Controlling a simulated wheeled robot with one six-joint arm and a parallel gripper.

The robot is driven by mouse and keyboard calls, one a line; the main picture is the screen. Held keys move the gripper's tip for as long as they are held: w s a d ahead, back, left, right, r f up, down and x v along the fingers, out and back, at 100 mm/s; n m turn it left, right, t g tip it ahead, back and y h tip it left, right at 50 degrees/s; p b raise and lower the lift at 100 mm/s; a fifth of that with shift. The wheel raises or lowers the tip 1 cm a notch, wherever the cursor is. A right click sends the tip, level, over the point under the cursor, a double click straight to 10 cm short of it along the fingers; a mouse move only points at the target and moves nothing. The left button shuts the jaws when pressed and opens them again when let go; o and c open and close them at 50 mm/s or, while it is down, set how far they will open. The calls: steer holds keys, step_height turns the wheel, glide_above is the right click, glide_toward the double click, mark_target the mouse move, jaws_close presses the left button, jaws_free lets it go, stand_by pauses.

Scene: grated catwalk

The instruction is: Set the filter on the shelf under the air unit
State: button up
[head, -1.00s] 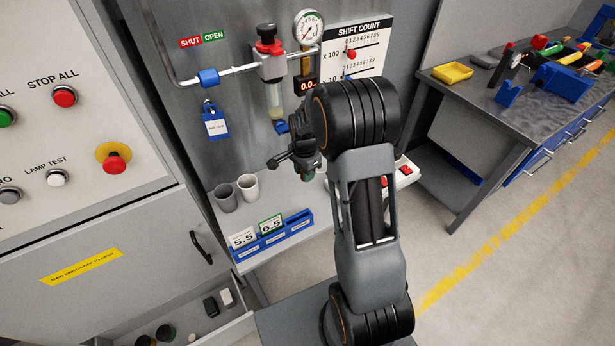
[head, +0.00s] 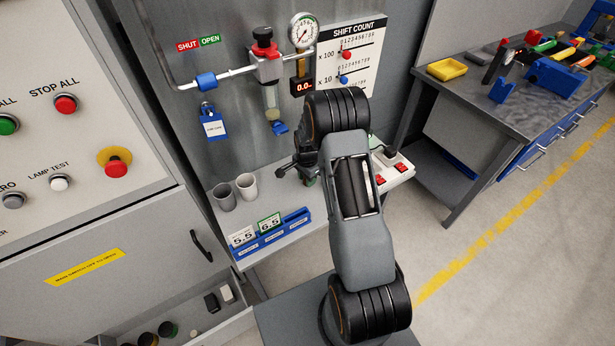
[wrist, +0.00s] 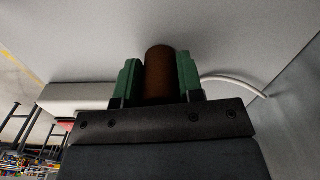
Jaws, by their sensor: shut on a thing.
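The filter (wrist: 159,75) is a brown cylinder in the wrist view, standing between the green fingers of my gripper (wrist: 158,64), which is shut on it. In the head view my gripper (head: 303,176) is low over the shelf (head: 283,203), right of the two cups; my arm partly hides it, and I cannot make out the filter there. The air unit (head: 267,68) is on the wall panel above, with a red-and-black knob, a gauge and a clear bowl. I cannot tell whether the filter touches the shelf.
Two grey cups (head: 225,197) and a blue rack (head: 272,240) with number cards stand on the shelf's left part. A white box with red switches (head: 396,170) is at its right end. Bare shelf lies between cups and gripper. A workbench (head: 520,105) stands farther right.

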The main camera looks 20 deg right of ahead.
steer(key=shift+f, duration=0.2)
steer(key=o, duration=0.9)
steer(key=shift+r, duration=0.15)
step_height(320, 180, up, 12)
steer(key=shift+r+b, duration=0.1)
steer(key=shift+b, duration=0.95)
